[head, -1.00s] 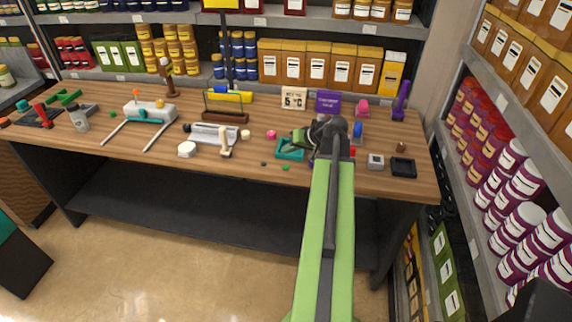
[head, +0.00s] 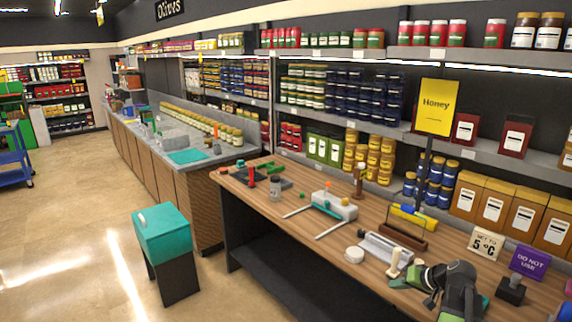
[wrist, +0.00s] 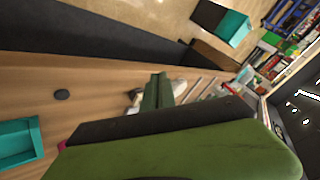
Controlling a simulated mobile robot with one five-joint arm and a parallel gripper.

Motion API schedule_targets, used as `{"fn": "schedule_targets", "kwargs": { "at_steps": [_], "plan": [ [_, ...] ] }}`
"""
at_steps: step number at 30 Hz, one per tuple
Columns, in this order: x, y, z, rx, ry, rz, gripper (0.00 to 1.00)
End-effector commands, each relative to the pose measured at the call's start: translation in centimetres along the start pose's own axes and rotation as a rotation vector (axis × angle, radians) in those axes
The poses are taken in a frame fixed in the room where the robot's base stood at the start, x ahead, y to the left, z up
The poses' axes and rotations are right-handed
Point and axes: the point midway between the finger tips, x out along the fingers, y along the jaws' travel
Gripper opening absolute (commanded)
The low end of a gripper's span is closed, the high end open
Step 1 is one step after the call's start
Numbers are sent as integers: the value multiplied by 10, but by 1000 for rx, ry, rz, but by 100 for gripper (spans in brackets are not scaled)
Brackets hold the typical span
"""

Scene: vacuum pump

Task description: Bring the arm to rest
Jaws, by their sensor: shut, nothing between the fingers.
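My gripper (head: 408,280) is at the lower right of the head view, low over the wooden workbench (head: 290,213) and beside an upright cream-handled thing (head: 394,262). Its dark wrist and green parts show; the fingers point left. It is shut and holds nothing. In the wrist view the green fingers (wrist: 157,92) are together in the middle, over the bench. I cannot tell whether they touch anything. A large green and dark part of my arm fills the lower wrist view.
A white-and-teal apparatus (head: 335,206), a grey tray-like device (head: 385,250) and a white round piece (head: 354,255) lie on the bench. A purple sign (head: 529,262) stands right of my gripper. A teal-topped bin (head: 163,232) stands on the floor.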

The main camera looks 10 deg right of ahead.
Motion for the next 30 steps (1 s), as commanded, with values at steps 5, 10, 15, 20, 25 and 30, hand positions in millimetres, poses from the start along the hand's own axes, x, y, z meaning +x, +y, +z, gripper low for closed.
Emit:
{"fn": "schedule_targets", "kwargs": {
  "at_steps": [5,10,15,20,25,30],
  "plan": [
    [79,-133,57,-213,-204,-40,0],
    [117,-222,137,-379,-412,8,0],
    [118,-255,206,-473,-576,164,0],
    [90,-214,218,-392,-641,395,0],
    [85,-208,220,-324,-649,450,0],
    [86,-208,220,-324,-648,448,0]
  ]
}}
